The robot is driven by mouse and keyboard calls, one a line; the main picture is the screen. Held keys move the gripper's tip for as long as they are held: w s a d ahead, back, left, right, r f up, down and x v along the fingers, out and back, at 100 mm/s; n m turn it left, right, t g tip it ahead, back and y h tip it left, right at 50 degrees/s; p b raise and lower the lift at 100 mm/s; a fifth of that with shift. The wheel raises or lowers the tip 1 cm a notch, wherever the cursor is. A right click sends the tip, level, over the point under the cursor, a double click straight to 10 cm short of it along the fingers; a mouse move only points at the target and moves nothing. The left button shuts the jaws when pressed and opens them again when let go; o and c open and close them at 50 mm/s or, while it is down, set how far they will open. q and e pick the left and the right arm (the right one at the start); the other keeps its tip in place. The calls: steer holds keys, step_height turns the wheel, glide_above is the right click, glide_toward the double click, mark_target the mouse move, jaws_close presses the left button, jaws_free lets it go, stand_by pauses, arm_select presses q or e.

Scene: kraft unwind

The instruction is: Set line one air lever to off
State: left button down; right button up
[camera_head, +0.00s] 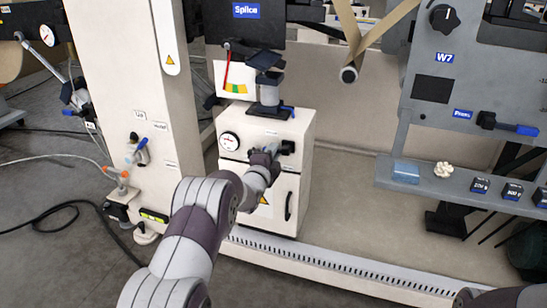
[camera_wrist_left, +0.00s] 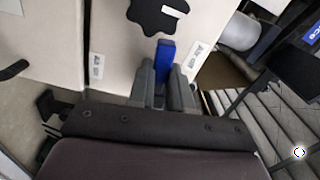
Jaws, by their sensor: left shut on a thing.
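A blue lever (camera_wrist_left: 166,52) shows between the two grey fingers of my left gripper (camera_wrist_left: 166,88) in the left wrist view, and the gripper is shut on it. In the head view my left gripper (camera_head: 271,153) is at the upper front of a white cabinet (camera_head: 255,127), and it hides the lever there. A black lobed knob (camera_wrist_left: 158,14) is just beyond the lever's tip in the wrist view.
The cabinet carries a round gauge (camera_head: 229,141) and a black door handle (camera_head: 288,206). Small white labels (camera_wrist_left: 195,60) flank the lever, their text unclear. A white column (camera_head: 137,110) stands left of my arm. A grey shelf (camera_head: 392,176) with small items is at the right.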

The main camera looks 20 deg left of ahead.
arm_select(q)
steer(key=shift+r+m, duration=0.2)
steer(key=shift+m, duration=0.7)
steer(key=c, duration=1)
jaws_free()
steer(key=shift+r, duration=0.1)
steer(key=shift+c, duration=0.2)
steer(key=s+p, duration=0.4)
steer(key=s, duration=0.8)
steer(key=shift+s+a, duration=0.25)
steer(key=shift+s, duration=0.15)
